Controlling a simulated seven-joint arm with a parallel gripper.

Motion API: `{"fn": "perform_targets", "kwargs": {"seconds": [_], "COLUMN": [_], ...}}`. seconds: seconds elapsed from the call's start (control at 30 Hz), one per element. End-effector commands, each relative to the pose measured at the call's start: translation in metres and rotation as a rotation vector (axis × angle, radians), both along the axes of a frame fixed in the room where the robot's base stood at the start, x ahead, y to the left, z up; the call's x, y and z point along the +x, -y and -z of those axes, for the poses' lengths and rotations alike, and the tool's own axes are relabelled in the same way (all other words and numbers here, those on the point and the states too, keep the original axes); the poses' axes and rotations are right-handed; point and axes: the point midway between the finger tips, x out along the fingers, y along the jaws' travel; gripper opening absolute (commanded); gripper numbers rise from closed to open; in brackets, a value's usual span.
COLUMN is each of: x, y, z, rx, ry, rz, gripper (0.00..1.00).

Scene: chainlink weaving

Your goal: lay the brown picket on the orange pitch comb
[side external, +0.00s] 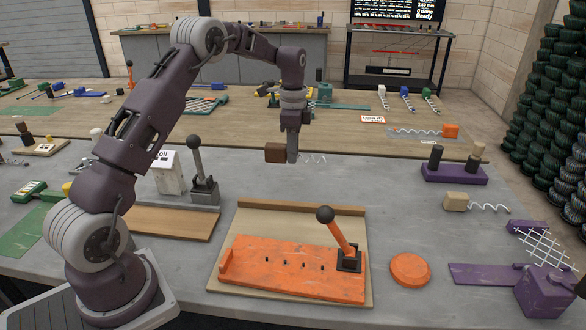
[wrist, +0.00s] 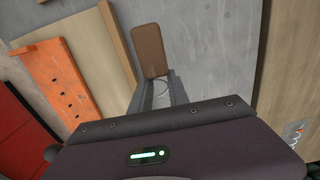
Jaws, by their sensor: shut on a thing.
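The brown picket is a brown block (side external: 275,152) with a pale zigzag wire (side external: 312,158) sticking out to the right. My gripper (side external: 292,157) is shut on it, well above the grey bench. In the wrist view the brown block (wrist: 150,48) lies beyond the fingertips (wrist: 160,90), and little of the wire shows between the fingers. The orange pitch comb (side external: 265,284) lies flat on a tan wooden board, in front of and below my gripper. It has a row of small dark pegs. It also shows at the left of the wrist view (wrist: 58,85).
A lever with an orange handle (side external: 340,232) stands at the comb's right end, and a round orange disc (side external: 410,269) lies beside the board. A tan picket (side external: 455,201) and a purple stand (side external: 453,173) are to the right. A grey lever (side external: 203,175) stands left.

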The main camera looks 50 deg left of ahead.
Motion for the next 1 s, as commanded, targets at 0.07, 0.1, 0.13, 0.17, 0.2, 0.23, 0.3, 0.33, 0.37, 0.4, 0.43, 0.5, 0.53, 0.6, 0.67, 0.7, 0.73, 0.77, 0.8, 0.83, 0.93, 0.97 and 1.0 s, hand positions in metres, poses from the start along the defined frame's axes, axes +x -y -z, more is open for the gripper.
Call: {"fn": "perform_targets", "kwargs": {"seconds": [0.07,0.1,0.13,0.17,0.2,0.23,0.3,0.33,0.37,0.4,0.43,0.5,0.53,0.6,0.67,0.7,0.73,0.77,0.8,0.83,0.93,0.97,1.0], "x": [0.001,0.001,0.001,0.001,0.001,0.001,0.001,0.001,0.001,0.001,0.001,-0.003,-0.005,-0.011,-0.016,-0.02,-0.023,-0.027,-0.033,-0.037,-0.056,-0.062,-0.072], "y": [0.0,0.0,-0.001,-0.001,-0.001,-0.001,-0.001,-0.001,-0.001,-0.001,-0.001,0.009,0.016,0.029,0.041,0.05,0.056,0.063,0.072,0.079,0.105,0.113,0.124], "z": [-0.024,-0.035,-0.044,-0.052,-0.063,-0.071,-0.087,-0.094,-0.1,-0.108,-0.114,-0.122,-0.123,-0.126,-0.129,-0.13,-0.132,-0.132,-0.134,-0.135,-0.137,-0.138,-0.138], "rx": [0.003,0.003,0.003,0.003,0.003,0.003,0.003,0.003,0.003,0.003,0.002,-0.004,-0.006,-0.01,-0.014,-0.016,-0.016,-0.018,-0.019,-0.021,-0.025,-0.026,-0.026], "ry": [0.007,0.006,0.006,0.006,0.006,0.006,0.004,0.005,0.005,0.004,0.005,0.002,0.001,0.003,0.005,0.005,0.006,0.005,0.007,0.007,0.009,0.008,0.009], "rz": [0.0,0.0,0.0,0.0,-0.001,-0.001,-0.001,-0.001,-0.001,-0.001,-0.001,0.003,0.003,0.002,0.003,0.004,0.005,0.006,0.007,0.008,0.014,0.017,0.019], "gripper": [0.0,0.0,0.0,0.0,0.0,0.0,0.0,0.0,0.0,0.0,0.0,0.0,0.0,0.0,0.0,0.0,0.0,0.0,0.0,0.0,0.0,0.0,0.0]}}
